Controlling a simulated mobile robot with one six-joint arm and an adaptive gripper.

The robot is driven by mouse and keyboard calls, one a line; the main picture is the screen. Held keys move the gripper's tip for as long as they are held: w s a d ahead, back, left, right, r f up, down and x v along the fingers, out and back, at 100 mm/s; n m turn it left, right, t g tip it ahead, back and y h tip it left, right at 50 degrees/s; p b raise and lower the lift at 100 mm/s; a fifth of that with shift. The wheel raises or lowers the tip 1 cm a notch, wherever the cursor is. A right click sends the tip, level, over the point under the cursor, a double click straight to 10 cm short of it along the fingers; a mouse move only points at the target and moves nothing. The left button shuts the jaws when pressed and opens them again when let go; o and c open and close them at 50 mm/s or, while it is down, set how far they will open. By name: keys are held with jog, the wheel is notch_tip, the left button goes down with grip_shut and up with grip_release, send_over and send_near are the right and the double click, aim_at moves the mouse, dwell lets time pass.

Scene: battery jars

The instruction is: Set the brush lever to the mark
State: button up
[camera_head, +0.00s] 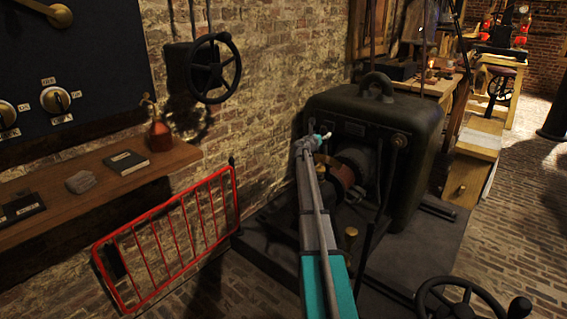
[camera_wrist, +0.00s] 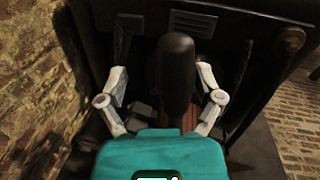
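The brush lever's dark rounded handle (camera_wrist: 175,75) stands upright in the middle of the wrist view, in front of the dark generator. My gripper (camera_wrist: 162,80) is open, with one pale finger on each side of the handle and a visible gap on both sides. I cannot tell how deep the handle sits between the fingertips. In the head view my gripper (camera_head: 315,142) is in front of the generator (camera_head: 415,125), near its reddish-copper drum (camera_head: 338,173). My arm hides the lever there. I cannot make out the mark in either view.
A long dark rod (camera_head: 374,215) stands right of my arm, by the generator. A red barrier (camera_head: 172,237) is at the left, below a wooden shelf (camera_head: 90,190) with an oil can (camera_head: 159,135). A handwheel (camera_head: 458,303) is at the lower right. Brick floor is open at right.

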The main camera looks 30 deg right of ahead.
jog(key=s+a+m+g+y+p, duration=0.1)
jog(key=s+a+m+p, duration=0.2)
jog(key=a, duration=0.6)
jog(key=s+a+m+g+y+p, duration=0.1)
jog(key=s+a+m+p, duration=0.2)
jog(key=a, duration=0.7)
jog(key=s+a+r+m+g+y+p, duration=0.1)
jog(key=s+a+m+y+p, duration=0.1)
jog(key=s+a+m, duration=0.3)
jog(key=shift+s+a+m+p, duration=0.3)
jog(key=shift+s+a+p, duration=0.25)
jog(key=shift+a, duration=1.85)
jog(key=shift+s, duration=0.1)
